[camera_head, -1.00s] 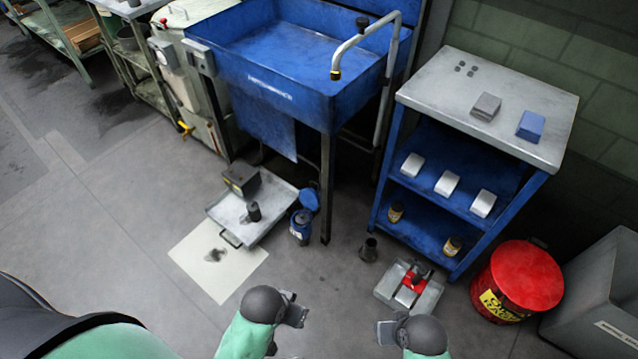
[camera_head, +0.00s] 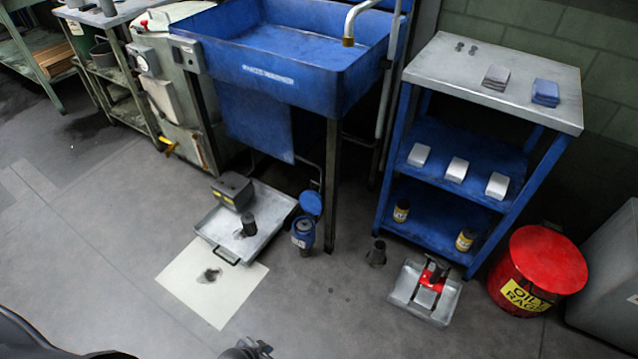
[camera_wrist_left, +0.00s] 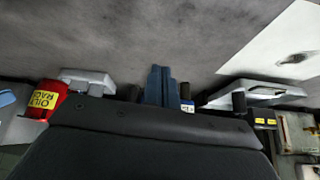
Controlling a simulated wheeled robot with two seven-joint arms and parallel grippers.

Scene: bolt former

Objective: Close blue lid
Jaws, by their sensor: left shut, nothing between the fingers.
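The blue lid (camera_head: 311,203) stands open, tilted up at the back of a small blue container (camera_head: 303,236) on the floor, right of a metal tray. The container's mouth is uncovered. In the left wrist view, a labelled part of the blue container (camera_wrist_left: 187,106) shows beside my fingers, which hide some of it. My left gripper (camera_head: 250,348) is at the bottom edge of the head view, shut and empty, well apart from the container and nearer to me. Its shut fingers (camera_wrist_left: 160,86) also show in the left wrist view. My right gripper is out of view.
The tray (camera_head: 219,238) holds a grey box and a dark cylinder. A stained white sheet (camera_head: 215,300) lies in front. A dark cup (camera_head: 376,254), a small metal tray (camera_head: 425,294) and a red bin (camera_head: 535,270) are to the right. Floor before the container is clear.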

